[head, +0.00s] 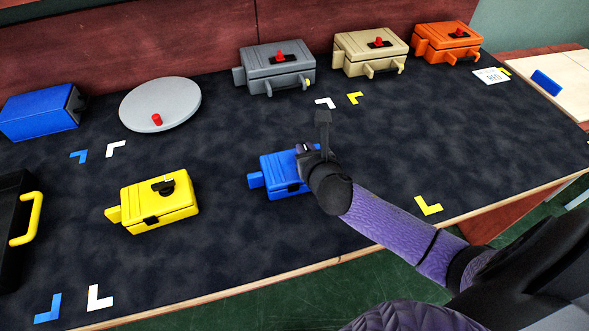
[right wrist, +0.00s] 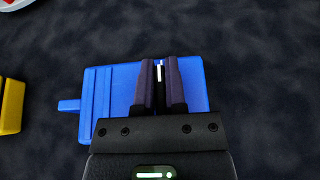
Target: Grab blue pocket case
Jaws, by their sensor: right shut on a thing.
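The blue pocket case (head: 278,176) lies on the dark table mat near its front edge, in the middle of the head view. My right gripper (head: 312,150) is over its right part and hides that part. In the right wrist view the blue case (right wrist: 122,88) lies under the right gripper (right wrist: 160,72), whose two dark fingers are close together with a small light piece between them. The right gripper is shut on the case, at its top. The exact grip point is mostly hidden. My left gripper is not in view.
A yellow case (head: 160,205) lies to the left. Grey (head: 275,70), tan (head: 370,52) and orange (head: 447,43) cases stand along the back. A round grey lid (head: 160,103) and a blue box (head: 40,112) are at back left. The mat around the blue case is clear.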

